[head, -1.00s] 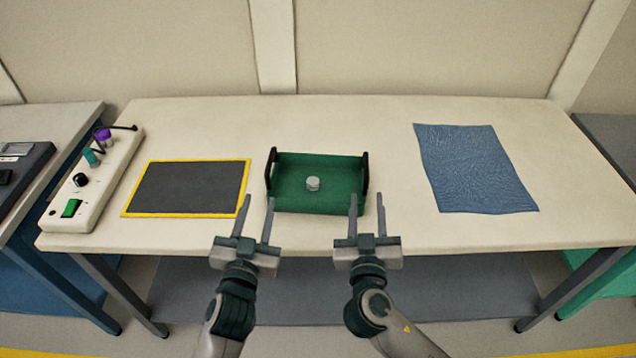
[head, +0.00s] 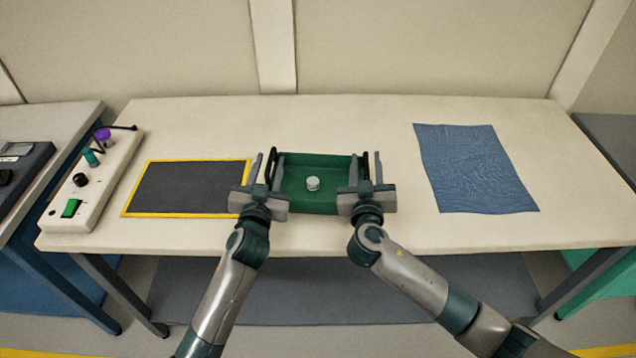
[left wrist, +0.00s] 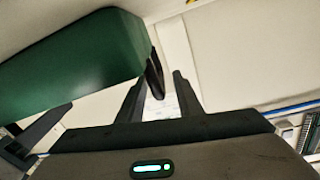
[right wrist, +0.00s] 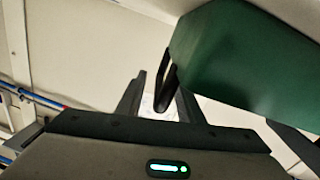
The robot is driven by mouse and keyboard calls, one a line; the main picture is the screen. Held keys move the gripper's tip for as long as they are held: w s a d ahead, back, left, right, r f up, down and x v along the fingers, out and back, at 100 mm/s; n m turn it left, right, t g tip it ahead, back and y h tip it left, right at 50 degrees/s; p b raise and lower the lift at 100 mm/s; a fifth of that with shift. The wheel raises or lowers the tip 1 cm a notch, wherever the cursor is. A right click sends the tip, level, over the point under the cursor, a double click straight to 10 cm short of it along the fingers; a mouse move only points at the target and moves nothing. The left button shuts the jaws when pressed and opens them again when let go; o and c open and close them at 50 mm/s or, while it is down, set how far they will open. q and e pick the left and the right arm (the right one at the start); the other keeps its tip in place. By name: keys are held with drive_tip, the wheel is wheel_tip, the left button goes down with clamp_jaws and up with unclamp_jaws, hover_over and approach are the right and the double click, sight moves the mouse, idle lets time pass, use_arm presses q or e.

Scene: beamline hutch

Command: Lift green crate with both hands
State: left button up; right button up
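The green crate (head: 317,172) sits on the table with a small grey-white round piece (head: 313,183) in it. It has a black handle on each side. My left gripper (head: 264,168) is open, its fingers on either side of the left handle (head: 271,165). The left wrist view shows that handle (left wrist: 155,76) between the spread fingers, with the crate (left wrist: 75,65) at left. My right gripper (head: 372,167) is open around the right handle (head: 365,166). The right wrist view shows this handle (right wrist: 163,80) between the fingers, beside the crate (right wrist: 245,60). Contact with the handles cannot be told.
A dark mat with a yellow border (head: 187,188) lies left of the crate. A control box (head: 97,185) with a green switch stands at the table's left end. A blue cloth (head: 476,167) lies to the right. The table (head: 340,115) behind the crate is clear.

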use_arm(q)
drive_tip(key=shift+w, duration=0.1)
use_arm(e)
drive_tip(key=shift+w, duration=0.1)
use_arm(q)
clamp_jaws()
use_arm(e)
clamp_jaws()
use_arm(q)
drive_tip(key=shift+r, duration=0.25)
use_arm(e)
drive_tip(key=shift+r, duration=0.25)
